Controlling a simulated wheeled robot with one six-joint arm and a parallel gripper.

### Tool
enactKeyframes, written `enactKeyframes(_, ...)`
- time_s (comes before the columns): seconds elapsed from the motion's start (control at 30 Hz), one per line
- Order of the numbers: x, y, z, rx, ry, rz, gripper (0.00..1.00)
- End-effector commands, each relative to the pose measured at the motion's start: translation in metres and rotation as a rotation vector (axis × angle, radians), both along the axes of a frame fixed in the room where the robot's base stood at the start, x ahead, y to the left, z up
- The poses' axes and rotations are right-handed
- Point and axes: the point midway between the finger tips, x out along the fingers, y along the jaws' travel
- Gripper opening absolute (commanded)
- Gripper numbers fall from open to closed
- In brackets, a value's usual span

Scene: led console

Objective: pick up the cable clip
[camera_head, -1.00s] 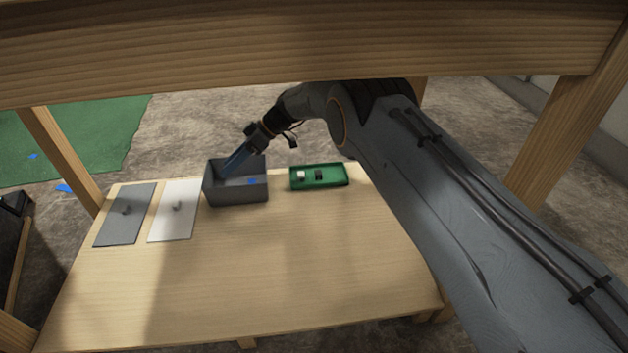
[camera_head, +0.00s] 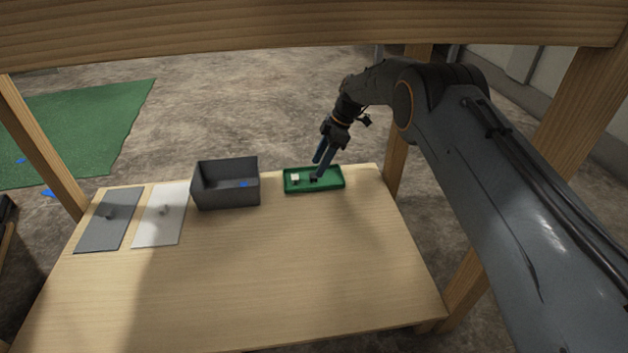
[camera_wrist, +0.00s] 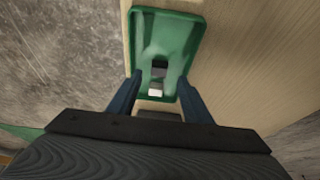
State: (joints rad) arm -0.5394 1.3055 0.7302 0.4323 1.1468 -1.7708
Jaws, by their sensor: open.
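A green tray (camera_head: 335,184) stands at the back right of the table and holds a small white piece (camera_head: 295,178) and a small black piece (camera_head: 314,180). I cannot tell for sure which is the cable clip. My gripper (camera_head: 318,170) points down over the tray, close to the black piece. In the wrist view my gripper (camera_wrist: 159,79) is open, its two blue fingers apart on either side of the pieces. The dark piece (camera_wrist: 158,72) and the white piece (camera_wrist: 155,91) both show between them, and nothing is held.
A grey open bin (camera_head: 226,195) with a small blue item (camera_head: 243,184) inside stands left of the tray. A white plate (camera_head: 158,228) and a grey plate (camera_head: 105,225) lie at the left, each with a small knob. The table's (camera_head: 230,290) front half is clear. A wooden beam (camera_head: 300,35) crosses above.

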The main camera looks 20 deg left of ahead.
Motion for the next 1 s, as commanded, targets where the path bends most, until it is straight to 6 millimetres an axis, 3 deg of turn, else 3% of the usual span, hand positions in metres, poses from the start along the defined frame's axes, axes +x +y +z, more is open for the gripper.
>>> enactKeyframes(0.3,-0.004,0.012,-0.038,-0.001,0.001,-0.001,0.45)
enactKeyframes(0.57,-0.006,0.014,-0.039,0.0,0.002,-0.001,0.45)
enactKeyframes(0.83,-0.006,0.013,-0.039,0.0,0.002,-0.001,0.03)
enactKeyframes(1.0,-0.006,0.013,-0.039,0.0,0.002,-0.001,0.02)
